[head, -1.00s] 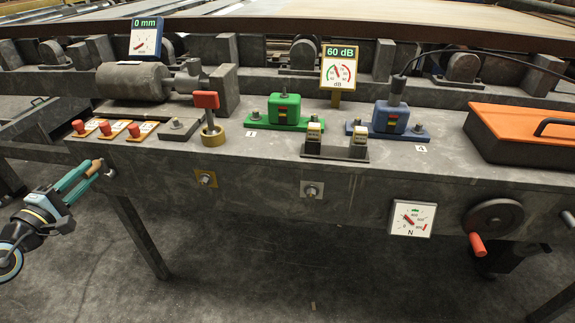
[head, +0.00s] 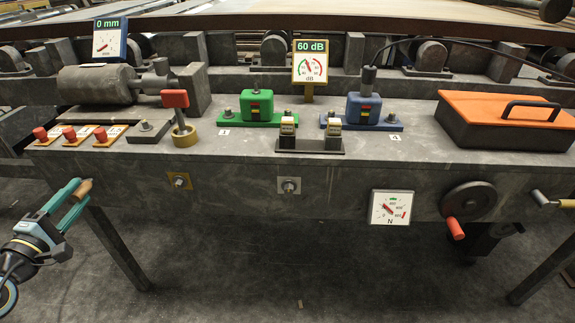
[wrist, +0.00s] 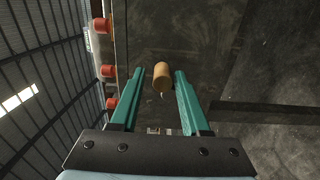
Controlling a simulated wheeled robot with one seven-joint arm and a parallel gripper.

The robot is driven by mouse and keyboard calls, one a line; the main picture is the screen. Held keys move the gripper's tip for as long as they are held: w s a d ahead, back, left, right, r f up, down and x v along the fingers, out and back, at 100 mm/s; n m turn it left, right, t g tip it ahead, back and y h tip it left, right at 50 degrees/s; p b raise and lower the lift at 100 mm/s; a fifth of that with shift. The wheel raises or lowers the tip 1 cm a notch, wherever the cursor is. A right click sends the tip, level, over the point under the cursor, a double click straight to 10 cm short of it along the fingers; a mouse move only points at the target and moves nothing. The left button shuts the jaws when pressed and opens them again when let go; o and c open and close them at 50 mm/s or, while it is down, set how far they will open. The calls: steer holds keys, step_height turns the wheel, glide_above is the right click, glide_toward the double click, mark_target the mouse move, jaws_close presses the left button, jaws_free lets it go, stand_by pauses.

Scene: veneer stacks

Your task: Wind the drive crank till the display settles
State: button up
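My gripper (head: 79,192) is at the bench's left front end in the head view. Its teal fingers (wrist: 159,88) are open, with a wooden cylindrical handle (wrist: 161,76) between the tips and a gap on both sides. The handle also shows at the fingertips in the head view (head: 84,187); what it joins is hidden. On the right of the bench front is a dark round crank wheel (head: 470,200) with a red handle (head: 455,228). A crank with a wooden handle (head: 567,203) is cut by the right edge. A white dial marked N (head: 391,207) is left of the wheel.
A display reads 0 mm (head: 109,37); another reads 60 dB (head: 310,60). Red buttons (head: 70,135), a red lever (head: 175,99), green (head: 257,105) and blue (head: 367,107) blocks and an orange-lidded box (head: 506,115) stand on the bench. The floor in front is clear.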

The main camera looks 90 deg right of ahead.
steer(key=shift+o, duration=0.6)
steer(key=a, duration=0.7)
steer(key=shift+w+p, duration=0.2)
steer(key=shift+p, duration=0.1)
